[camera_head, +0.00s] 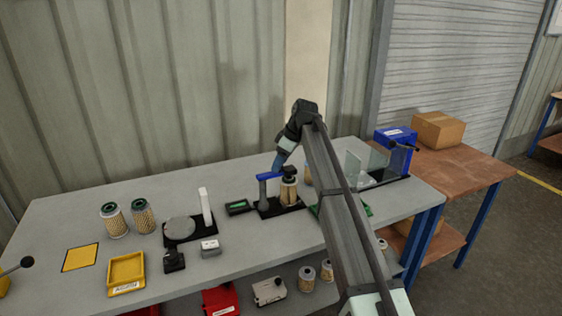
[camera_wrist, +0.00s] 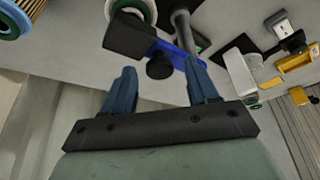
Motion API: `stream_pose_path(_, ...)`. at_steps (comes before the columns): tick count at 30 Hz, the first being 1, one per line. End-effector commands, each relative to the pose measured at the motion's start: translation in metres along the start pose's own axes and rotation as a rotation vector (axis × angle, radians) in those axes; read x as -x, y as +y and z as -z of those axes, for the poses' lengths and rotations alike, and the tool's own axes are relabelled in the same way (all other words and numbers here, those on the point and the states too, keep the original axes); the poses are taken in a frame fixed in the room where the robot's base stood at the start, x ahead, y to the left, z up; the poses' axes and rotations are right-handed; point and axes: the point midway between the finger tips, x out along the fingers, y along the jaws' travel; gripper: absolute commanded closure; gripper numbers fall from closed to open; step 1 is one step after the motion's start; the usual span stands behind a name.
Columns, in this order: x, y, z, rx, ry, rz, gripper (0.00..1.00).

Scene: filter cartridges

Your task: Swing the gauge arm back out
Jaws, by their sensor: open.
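The gauge stands on a black base (camera_head: 267,210) in the middle of the bench, with a grey post (camera_head: 263,192). Its blue gauge arm (camera_head: 268,176) reaches right from the post, and its black end sits over a pleated filter cartridge (camera_head: 289,194). In the wrist view the blue arm (camera_wrist: 184,62) carries a black block (camera_wrist: 130,37) and a round black knob (camera_wrist: 159,67). My gripper (camera_head: 279,162) is just above the gauge arm. In the wrist view its blue fingers (camera_wrist: 161,74) are open, with the knob showing between them; contact cannot be told.
A small green display (camera_head: 237,207) sits left of the gauge. Two cartridges (camera_head: 114,220) (camera_head: 143,215), a round plate (camera_head: 180,230) with a white upright and a yellow tray (camera_head: 126,273) are further left. Clear panels (camera_head: 377,160) and a blue bin (camera_head: 396,137) stand right.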

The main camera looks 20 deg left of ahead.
Motion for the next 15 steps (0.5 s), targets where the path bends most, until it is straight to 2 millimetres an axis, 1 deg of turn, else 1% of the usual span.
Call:
stream_pose_path(6,-0.0001,0.0000,0.0000,0.000,0.000,0.000,0.42)
stream_pose_path(15,-0.0001,0.0000,0.0000,0.000,0.000,0.000,0.71)
